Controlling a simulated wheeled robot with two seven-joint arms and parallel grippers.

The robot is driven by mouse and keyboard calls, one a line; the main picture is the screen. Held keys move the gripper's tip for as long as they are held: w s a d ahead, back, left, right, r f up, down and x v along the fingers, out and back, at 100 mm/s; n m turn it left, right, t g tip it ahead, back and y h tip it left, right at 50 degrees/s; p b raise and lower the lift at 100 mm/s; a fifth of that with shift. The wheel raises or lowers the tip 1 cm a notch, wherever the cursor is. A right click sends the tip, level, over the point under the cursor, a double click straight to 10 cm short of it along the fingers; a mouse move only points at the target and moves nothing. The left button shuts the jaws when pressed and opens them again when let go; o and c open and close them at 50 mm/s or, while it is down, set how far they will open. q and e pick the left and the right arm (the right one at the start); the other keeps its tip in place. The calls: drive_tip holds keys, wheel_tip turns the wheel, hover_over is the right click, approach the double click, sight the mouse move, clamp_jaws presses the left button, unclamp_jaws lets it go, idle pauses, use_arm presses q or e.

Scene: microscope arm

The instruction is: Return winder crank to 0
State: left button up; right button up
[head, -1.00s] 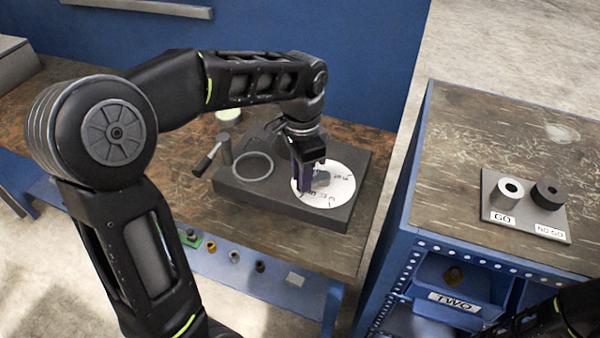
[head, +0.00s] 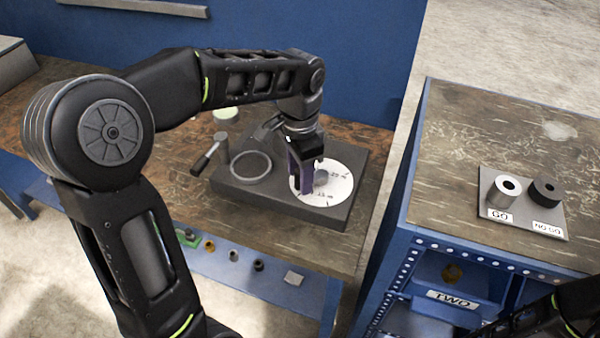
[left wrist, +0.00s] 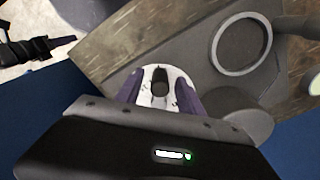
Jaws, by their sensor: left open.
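The winder is a dark grey base (head: 240,196) on the wooden bench, with a white marked dial (head: 340,183) on its right part. A grey knob-like piece (head: 321,177) shows at the dial's middle, partly hidden by my gripper. My left gripper (head: 304,188) is open and points down over the dial's left side.
A metal ring (head: 251,167) lies on the base's left part, beside a black-handled lever (head: 206,158). A plate with GO and NO GO gauges (head: 527,213) sits on the right cabinet. Small parts (head: 233,255) line the lower shelf. The blue wall is behind.

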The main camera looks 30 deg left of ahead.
use_arm(q)
wheel_tip(320, 180, up, 8)
drive_tip(key=shift+f, duration=0.1)
idle(0.7)
